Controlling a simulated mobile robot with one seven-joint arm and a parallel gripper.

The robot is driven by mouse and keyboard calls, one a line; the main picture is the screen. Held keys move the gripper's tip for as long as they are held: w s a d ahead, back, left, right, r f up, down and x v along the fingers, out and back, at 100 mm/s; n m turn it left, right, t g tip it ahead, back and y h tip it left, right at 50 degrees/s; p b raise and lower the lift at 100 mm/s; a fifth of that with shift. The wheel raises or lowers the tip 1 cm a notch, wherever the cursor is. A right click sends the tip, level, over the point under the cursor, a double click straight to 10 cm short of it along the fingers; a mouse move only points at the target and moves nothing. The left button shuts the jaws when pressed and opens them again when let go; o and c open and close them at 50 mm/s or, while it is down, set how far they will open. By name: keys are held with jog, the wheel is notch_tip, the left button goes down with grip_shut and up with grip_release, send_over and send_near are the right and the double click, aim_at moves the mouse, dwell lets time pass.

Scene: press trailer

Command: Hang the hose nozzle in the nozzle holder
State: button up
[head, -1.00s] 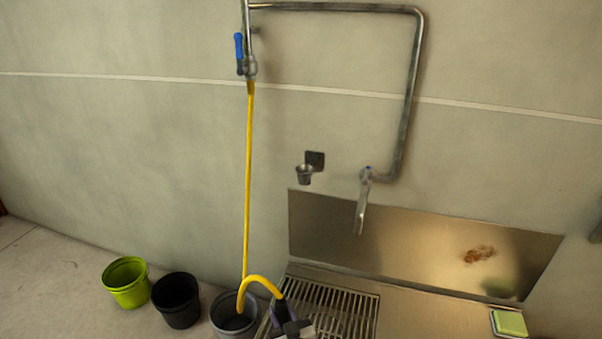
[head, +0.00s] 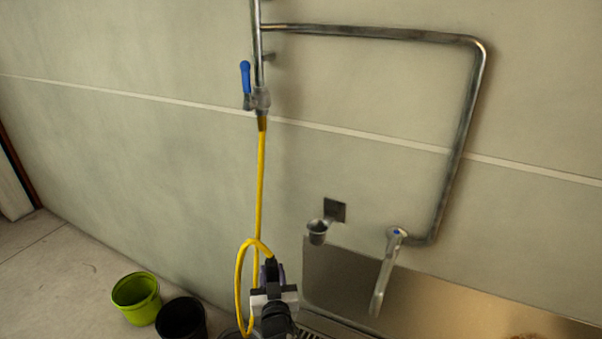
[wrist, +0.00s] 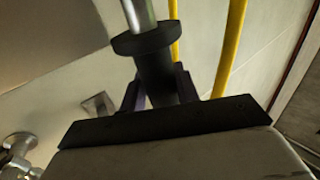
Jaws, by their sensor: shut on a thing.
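My gripper (head: 271,278) is shut on the hose nozzle, left of and below the nozzle holder in the head view. The hose nozzle (wrist: 152,50) shows in the wrist view as a dark body with a round flange and a metal tube, between the two fingers (wrist: 158,92). In the head view my gripper mostly hides it. The yellow hose (head: 261,190) hangs from the wall valve and loops to the nozzle. The nozzle holder (head: 317,232) is a small grey metal cup on a dark wall plate (head: 335,210), and no nozzle shows in it.
A metal tap (head: 383,275) and its wall pipe (head: 463,130) stand right of the holder. A steel splash plate (head: 430,290) covers the lower wall. A blue-handled valve (head: 246,84) is above. Green (head: 137,297) and black (head: 182,319) buckets stand at lower left.

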jog(key=r+h, duration=0.1)
jog(key=r, duration=0.2)
jog(key=r+m+p, duration=0.1)
jog(key=r, duration=0.3)
jog(key=a+r+h, duration=0.1)
jog(key=r, duration=0.3)
jog(key=shift+w+r+m+t+h+p, duration=0.2)
jog(key=shift+w+m+t+h+p, duration=0.1)
jog(key=shift+p, duration=0.1)
jog(key=s+d+r+m+g+h+p, duration=0.1)
jog(key=s+d+r+m+h+p, duration=0.15)
jog(key=r, duration=0.55)
jog(key=s+d+r+m+h+p, duration=0.1)
jog(key=s+d+r+h, duration=0.15)
jog(key=r, duration=0.55)
jog(key=s+d+r+m+g+h+p, duration=0.15)
jog(key=d+r+h, duration=0.25)
jog(key=r, duration=0.4)
jog(key=w+d+f, duration=0.3)
jog(key=w, duration=0.6)
jog(key=shift+w+d+m+t, duration=0.15)
jog(key=shift+m+t, duration=0.2)
jog(key=shift+m, duration=0.05)
jog(key=shift+b, duration=0.35)
jog(key=shift+f, duration=0.2)
jog(key=shift+f+b, duration=2.7)
jog(key=shift+f, duration=0.2)
